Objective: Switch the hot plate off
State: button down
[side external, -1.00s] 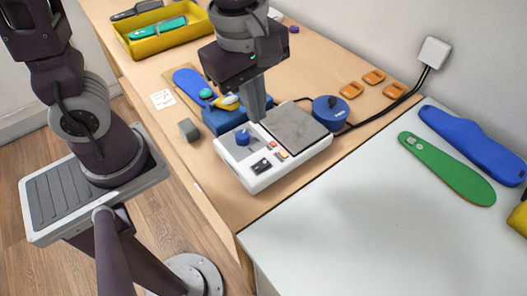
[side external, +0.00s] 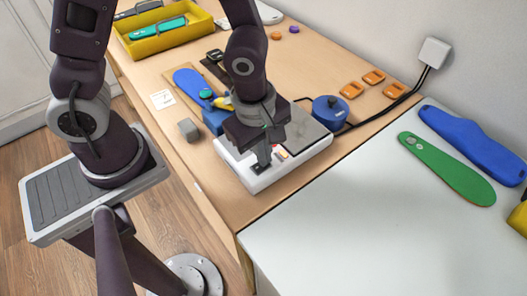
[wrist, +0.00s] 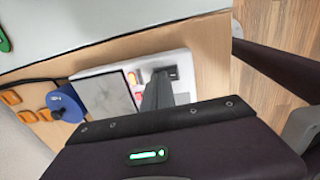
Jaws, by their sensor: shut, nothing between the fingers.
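The hot plate (side external: 300,159) is a white box with a grey heating surface (side external: 308,128), near the front edge of the wooden bench. It also shows in the wrist view (wrist: 147,63). My gripper (side external: 262,165) is shut and empty, pointing down at the control panel. Its fingertips (wrist: 158,80) are at the black switch (wrist: 172,73), which they mostly cover in the side view. I cannot tell whether they touch it or which way it is set. A red light or button (wrist: 131,78) is beside them. The blue dial seen earlier on the panel is hidden behind my gripper.
A blue round container (side external: 330,108) stands close beside the hot plate, with black cables running to a wall box (side external: 434,52). Orange pieces (side external: 374,77) lie behind. A grey block (side external: 188,129) and blue insole (side external: 190,81) lie left. The white table's front (side external: 350,230) is clear.

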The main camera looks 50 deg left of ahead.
jog(key=shift+f, duration=0.1)
jog(key=shift+w+a+f+g, duration=0.15)
jog(key=shift+f+g, duration=0.35)
jog(key=shift+g, duration=0.3)
jog(key=shift+s, duration=0.9)
jog(key=shift+r, duration=0.1)
jog(key=shift+t, duration=0.3)
jog(key=r, duration=0.1)
jog(key=w+r, duration=0.1)
jog(key=r, duration=0.3)
jog(key=shift+w+d+r, duration=0.15)
jog(key=shift+w+d, duration=0.05)
jog(key=shift+w, duration=0.15)
notch_tip(320, 180, up, 9)
jog(key=shift+r, duration=0.15)
